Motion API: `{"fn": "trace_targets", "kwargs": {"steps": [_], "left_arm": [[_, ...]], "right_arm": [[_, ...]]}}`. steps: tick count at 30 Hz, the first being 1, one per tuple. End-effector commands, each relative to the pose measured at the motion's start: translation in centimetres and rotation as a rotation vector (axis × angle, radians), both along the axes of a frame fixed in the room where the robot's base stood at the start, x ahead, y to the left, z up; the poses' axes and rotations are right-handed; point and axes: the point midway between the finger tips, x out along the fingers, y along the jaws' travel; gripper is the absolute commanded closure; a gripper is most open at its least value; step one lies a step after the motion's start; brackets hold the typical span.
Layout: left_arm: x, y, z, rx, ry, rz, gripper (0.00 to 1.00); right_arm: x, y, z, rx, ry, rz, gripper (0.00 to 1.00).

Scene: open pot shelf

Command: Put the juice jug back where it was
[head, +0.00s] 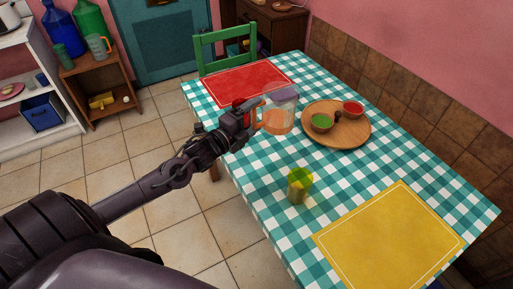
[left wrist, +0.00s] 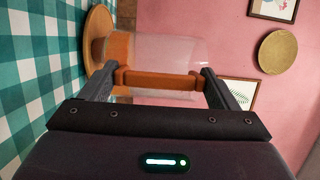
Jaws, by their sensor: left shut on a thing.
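The juice jug (head: 280,101) is clear with orange juice in its lower part, a purplish top and an orange handle. It is upright at the table's far left part, between the red placemat and the round wooden tray. My left gripper (head: 250,112) is shut on its handle. In the left wrist view the orange handle (left wrist: 158,80) lies between the two fingers, with the clear body of the jug (left wrist: 160,48) behind it. I cannot tell whether the jug's base touches the tablecloth. My right gripper is in neither view.
A yellow-green cup (head: 299,185) stands nearer. A red placemat (head: 240,85) and a yellow placemat (head: 390,238) lie on the checked table. A green chair (head: 224,38) stands behind.

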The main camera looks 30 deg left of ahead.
Motion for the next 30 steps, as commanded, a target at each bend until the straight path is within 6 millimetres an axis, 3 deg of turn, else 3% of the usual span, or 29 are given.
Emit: {"fn": "trace_targets", "kwargs": {"steps": [6,10,23,30], "left_arm": [[0.1,0.1,-5.3,-0.002,-0.006,0.003,0.62],[0.1,0.0,-7.6,-0.001,-0.007,0.003,0.62],[0.1,0.0,-12.2,-0.002,-0.007,0.002,0.62],[0.1,0.0,-12.6,0.0,-0.008,0.001,0.62]], "right_arm": [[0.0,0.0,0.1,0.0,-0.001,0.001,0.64],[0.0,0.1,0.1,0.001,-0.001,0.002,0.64],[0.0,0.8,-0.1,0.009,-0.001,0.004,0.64],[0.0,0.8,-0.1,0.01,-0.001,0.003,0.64]]}}
